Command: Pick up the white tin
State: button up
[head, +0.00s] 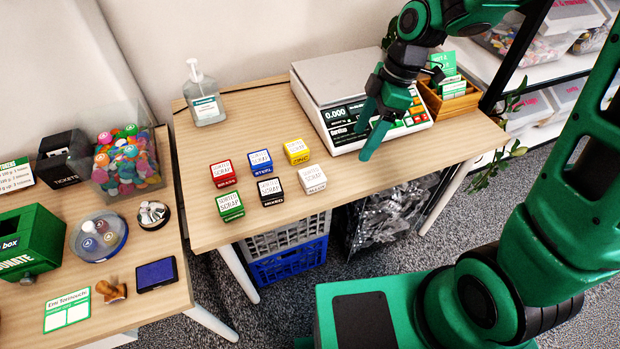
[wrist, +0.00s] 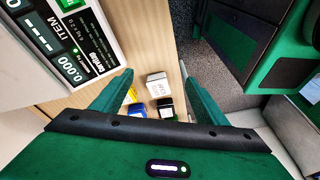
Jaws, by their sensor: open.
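The white tin (head: 312,179) is a small square tin with a printed lid. It sits upright on the wooden table, at the front right of a cluster of coloured tins. In the wrist view the white tin (wrist: 157,83) shows between my fingers, some way beyond them. My gripper (head: 366,138) is open and empty. It hangs in front of the scale, to the right of the white tin and apart from it.
Beside it are yellow (head: 297,151), black (head: 270,191), blue (head: 260,162), red (head: 223,173) and green (head: 230,205) tins. A scale (head: 346,79) stands behind my gripper. A sanitizer bottle (head: 204,95) stands at the back left. Table room is clear between the tins and the scale.

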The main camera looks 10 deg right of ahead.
aim_at(313, 174)
jog(key=a+f+n, duration=0.1)
jog(key=a+f, duration=0.1)
jog(key=a, duration=0.1)
jog(key=a+f+n, duration=0.2)
jog(key=a, duration=0.1)
jog(key=a+f+n+y, duration=0.1)
jog(key=a+f+n, duration=0.1)
jog(key=a+f, duration=0.1)
jog(key=shift+w+a+f+g, duration=0.1)
jog(key=shift+w+a+g, duration=0.05)
jog(key=shift+a+g, duration=0.3)
jog(key=shift+x, duration=3.05)
jog(key=c, duration=1.1)
